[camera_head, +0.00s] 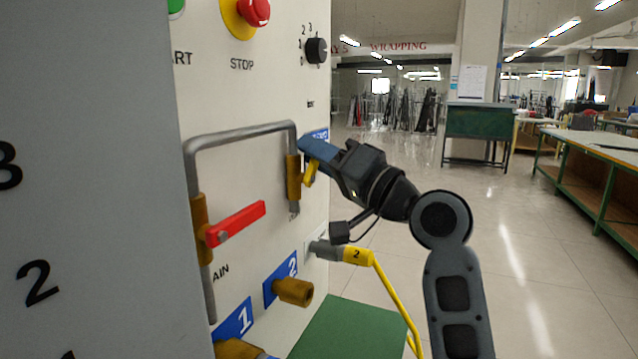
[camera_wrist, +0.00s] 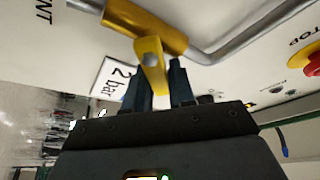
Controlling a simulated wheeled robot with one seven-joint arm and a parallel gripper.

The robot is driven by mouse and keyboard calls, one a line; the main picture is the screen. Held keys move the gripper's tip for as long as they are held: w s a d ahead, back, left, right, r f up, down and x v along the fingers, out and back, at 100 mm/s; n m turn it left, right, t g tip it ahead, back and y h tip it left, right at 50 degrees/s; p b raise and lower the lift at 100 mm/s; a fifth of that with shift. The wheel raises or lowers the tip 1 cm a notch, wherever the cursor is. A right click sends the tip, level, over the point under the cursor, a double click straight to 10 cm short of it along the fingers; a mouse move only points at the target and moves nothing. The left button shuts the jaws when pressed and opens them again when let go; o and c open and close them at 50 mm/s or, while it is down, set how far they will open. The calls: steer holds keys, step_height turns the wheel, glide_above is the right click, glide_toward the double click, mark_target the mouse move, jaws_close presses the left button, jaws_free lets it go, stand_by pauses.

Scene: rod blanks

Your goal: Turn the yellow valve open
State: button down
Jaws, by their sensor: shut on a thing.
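The yellow valve lever (camera_head: 311,174) is on a brass valve body (camera_head: 293,180) on the right upright of a grey pipe loop on the white panel. In the wrist view the lever (camera_wrist: 151,62) stands out from the brass body (camera_wrist: 146,24), at an angle to the pipe. My gripper (camera_head: 308,152) reaches it from the right, and its blue fingers are shut on the lever. In the wrist view my gripper (camera_wrist: 162,82) has the lever's end between its dark fingers, partly hidden by them. The lever's exact angle is hard to tell.
A red lever (camera_head: 236,223) sits on the left pipe upright. Below are brass ports (camera_head: 293,291) with blue number plates and a grey connector with a yellow hose (camera_head: 390,290). The red stop button (camera_head: 256,11) and black dial (camera_head: 316,50) are above. Open floor lies right.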

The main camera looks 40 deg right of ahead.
steer(key=n+y+b, duration=0.1)
steer(key=n+b, duration=0.1)
steer(key=a+n+y+b, duration=0.1)
steer(key=n+b, duration=0.1)
steer(key=n+y+b, duration=0.1)
steer(key=n+b, duration=0.1)
steer(key=shift+s+a+r+t, duration=0.1)
steer(key=shift+s+a+t, duration=0.05)
steer(key=shift+s+t, duration=0.15)
steer(key=n+y+b, duration=0.1)
steer(key=n, duration=0.1)
steer(key=a+n+y+b, duration=0.1)
steer(key=n+b, duration=0.1)
steer(key=n+y+b, duration=0.1)
steer(key=n+b, duration=0.1)
steer(key=shift+s+a+r+n+g, duration=0.3)
steer(key=shift+r+g, duration=0.1)
steer(key=shift+y, duration=0.3)
steer(key=c, duration=1)
jaws_free()
steer(key=shift+r, duration=0.15)
steer(key=shift+c, duration=0.2)
steer(key=v, duration=0.8)
steer(key=shift+b, duration=0.35)
